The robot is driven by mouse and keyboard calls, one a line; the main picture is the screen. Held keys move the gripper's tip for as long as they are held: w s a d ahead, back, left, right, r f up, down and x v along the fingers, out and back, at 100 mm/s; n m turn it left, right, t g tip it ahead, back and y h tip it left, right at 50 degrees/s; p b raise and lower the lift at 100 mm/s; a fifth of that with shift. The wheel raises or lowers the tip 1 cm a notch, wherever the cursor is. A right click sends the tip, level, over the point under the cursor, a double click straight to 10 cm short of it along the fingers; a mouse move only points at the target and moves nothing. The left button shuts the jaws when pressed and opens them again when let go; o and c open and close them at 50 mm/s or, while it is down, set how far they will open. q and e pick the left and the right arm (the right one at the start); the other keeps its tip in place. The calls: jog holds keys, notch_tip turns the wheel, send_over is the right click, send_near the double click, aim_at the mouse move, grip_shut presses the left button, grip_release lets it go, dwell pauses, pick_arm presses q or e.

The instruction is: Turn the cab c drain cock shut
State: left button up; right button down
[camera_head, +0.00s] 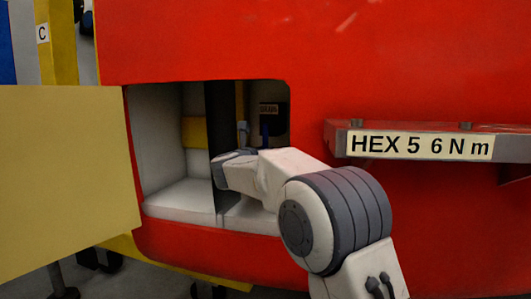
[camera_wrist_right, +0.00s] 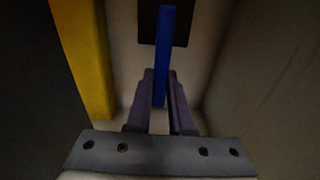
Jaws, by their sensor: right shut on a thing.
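The cab c drain cock shows as a blue lever (camera_head: 265,131) at the back of an open recess in the red nosecone, below a dark plate (camera_head: 270,110) with small lettering that seems to read DRAIN. In the right wrist view the blue lever (camera_wrist_right: 165,35) stands nearly upright, leaning slightly. My right gripper (camera_wrist_right: 160,76) is inside the recess, its two dark fingers shut on the lower part of the lever. In the head view my right wrist hides the fingertips and the lever's lower end. My left gripper is not in view.
The recess (camera_head: 170,195) has pale walls, a dark divider (camera_head: 218,120) and a yellow part (camera_wrist_right: 85,60) left of my gripper. A beige door (camera_head: 65,180) stands open on the left. A red bar (camera_head: 510,148) labelled HEX 5 6 N m juts out on the right.

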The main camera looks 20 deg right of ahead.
jog(key=c, duration=0.8)
grip_release()
jog(key=shift+w+a, duration=0.1)
jog(key=p+v, duration=0.1)
jog(key=v, duration=0.9)
jog(key=shift+s+p, duration=0.25)
jog(key=shift+p, duration=0.15)
jog(key=shift+a, duration=0.15)
